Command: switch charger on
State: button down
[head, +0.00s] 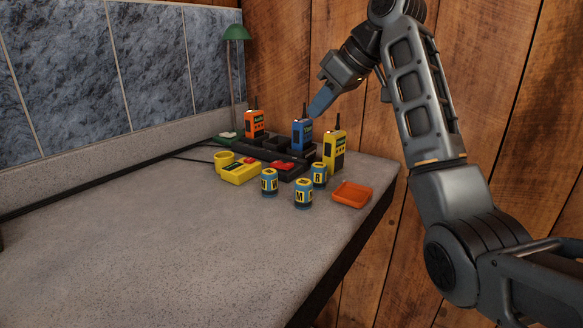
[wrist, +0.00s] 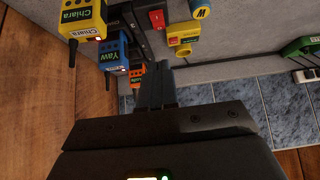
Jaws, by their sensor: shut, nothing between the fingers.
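The black charger (head: 262,153) stands at the back of the grey counter, with an orange radio (head: 254,123) and a blue radio (head: 302,134) upright on it. A red switch (head: 281,166) on a dark block shows at its front; the wrist view also shows this red switch (wrist: 158,19). I cannot tell the switch's position. A yellow box (head: 240,172) with a red button lies beside it. My gripper (head: 312,112) is shut and empty, above and close to the blue radio. In the wrist view, its fingertips (wrist: 155,68) appear beside the radios.
Several blue-yellow cylinders, including one in front (head: 303,193), and an orange tray (head: 351,194) sit nearer. A green lamp (head: 237,34) rises behind. The counter's left and front are clear; wooden wall stands right.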

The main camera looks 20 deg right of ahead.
dwell(0.3)
send_over(287, 164)
jog(key=s+d, duration=0.1)
jog(key=s, duration=0.1)
notch_tip(287, 164, down, 7)
notch_tip(287, 164, down, 4)
jog(key=shift+d+r, duration=0.15)
jog(key=shift+f, duration=0.55)
jog(key=shift+s+f, duration=0.1)
